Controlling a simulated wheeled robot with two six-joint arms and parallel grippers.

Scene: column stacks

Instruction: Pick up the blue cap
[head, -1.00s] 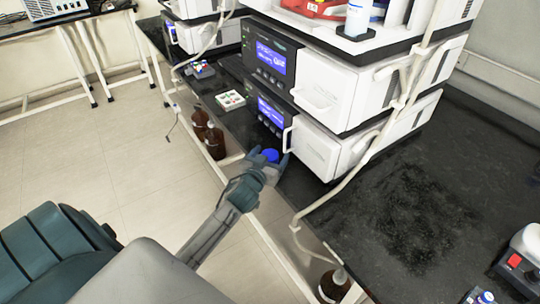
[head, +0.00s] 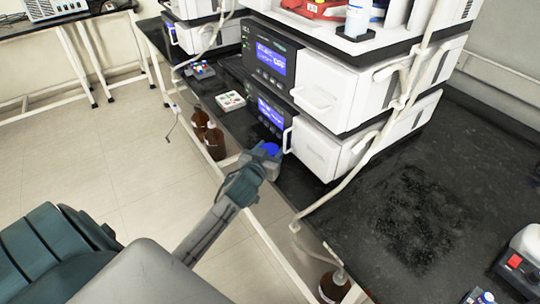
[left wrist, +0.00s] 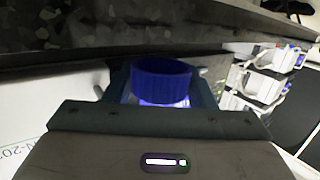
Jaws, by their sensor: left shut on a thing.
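The blue cap (head: 271,148) shows in the head view at the front edge of the black bench, beside the white instrument stack. It also shows in the left wrist view as a ribbed blue ring (left wrist: 161,82) with a pale, bluish-lit part below it. My left gripper (head: 266,155) reaches in from the lower left and is shut on the cap, with a finger (left wrist: 115,85) on either side of it. In the head view the gripper hides the cap's lower part. My right gripper is not in view.
The white instrument stack (head: 330,150) stands close behind the gripper. Brown bottles (head: 215,140) stand left of it below the bench edge. A pale tube (head: 350,178) runs down the instruments to another brown bottle (head: 334,286). The black bench (head: 400,225) at right is mostly clear.

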